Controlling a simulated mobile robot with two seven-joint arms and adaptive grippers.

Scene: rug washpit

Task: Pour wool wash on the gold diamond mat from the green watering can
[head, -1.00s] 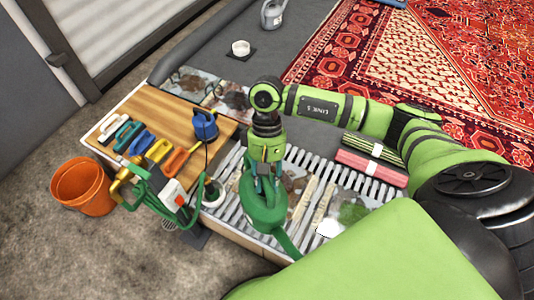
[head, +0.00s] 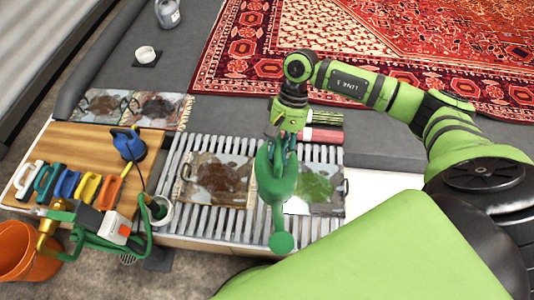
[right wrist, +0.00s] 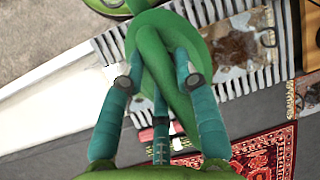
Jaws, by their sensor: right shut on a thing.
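My right gripper (head: 279,150) is shut on the green watering can (head: 276,178) and holds it over the slatted rack. The can's round rose (head: 281,242) points toward the rack's near edge. In the right wrist view, the teal fingers close around the can's handle (right wrist: 165,75). A brown-stained mat (head: 217,182) lies on the rack left of the can. A green-stained mat (head: 318,188) lies to the right, partly hidden by the can. Stains cover both mats, so I cannot tell which has gold diamonds. No liquid is seen leaving the can. My left gripper is not in view.
A wooden board (head: 65,160) with several coloured brushes and a blue tool (head: 128,144) is at left. A hose with a brass nozzle (head: 50,235) hangs near an orange bucket (head: 22,252). Two more stained mats lie behind the board. A large red rug (head: 400,50) covers the back.

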